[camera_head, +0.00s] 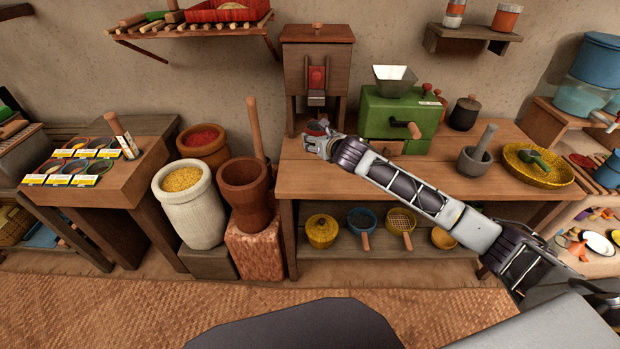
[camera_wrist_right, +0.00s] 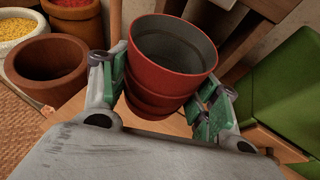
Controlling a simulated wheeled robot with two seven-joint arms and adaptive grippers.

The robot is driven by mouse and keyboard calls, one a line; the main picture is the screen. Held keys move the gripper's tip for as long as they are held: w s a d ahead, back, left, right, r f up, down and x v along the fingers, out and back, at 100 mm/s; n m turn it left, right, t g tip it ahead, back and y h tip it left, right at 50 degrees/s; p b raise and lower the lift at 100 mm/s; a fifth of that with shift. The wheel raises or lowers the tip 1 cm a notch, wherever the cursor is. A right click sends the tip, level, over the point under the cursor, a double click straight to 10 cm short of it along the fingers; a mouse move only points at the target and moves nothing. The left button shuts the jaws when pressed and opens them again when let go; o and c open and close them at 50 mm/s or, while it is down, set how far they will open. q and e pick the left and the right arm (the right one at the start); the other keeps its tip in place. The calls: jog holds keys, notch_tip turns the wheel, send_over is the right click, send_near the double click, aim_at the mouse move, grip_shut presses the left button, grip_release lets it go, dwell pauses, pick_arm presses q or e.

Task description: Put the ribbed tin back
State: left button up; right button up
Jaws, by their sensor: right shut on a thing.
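The ribbed tin (camera_wrist_right: 160,85) is red with a dark, empty-looking inside, and its open mouth shows in the right wrist view. My right gripper (camera_wrist_right: 166,92) is shut on it, with green-padded fingers on both sides of its wall. In the head view the right gripper (camera_head: 319,142) is over the left end of the wooden table (camera_head: 330,182), just in front of the tall wooden box (camera_head: 317,52). Only a bit of the tin's red shows there. I cannot tell whether the tin touches the table. My left gripper is not in view.
A green hand mill (camera_head: 385,118) stands right of the gripper, with a dark lidded jar (camera_head: 465,113), a mortar (camera_head: 474,164) and a yellow basket (camera_head: 539,180) further right. A brown mortar (camera_head: 243,190) with a tall pestle stands on the left. The table's front middle is clear.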

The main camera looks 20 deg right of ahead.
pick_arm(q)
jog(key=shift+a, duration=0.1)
pick_arm(e)
jog(key=shift+a+f, duration=0.1)
jog(key=shift+f, duration=0.1)
jog(key=shift+f, duration=0.6)
notch_tip(320, 180, down, 4)
jog(key=shift+f+b, duration=0.1)
jog(key=shift+b, duration=0.5)
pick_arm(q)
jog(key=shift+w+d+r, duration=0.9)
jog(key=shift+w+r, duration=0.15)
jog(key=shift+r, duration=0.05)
pick_arm(e)
jog(key=shift+f, duration=0.2)
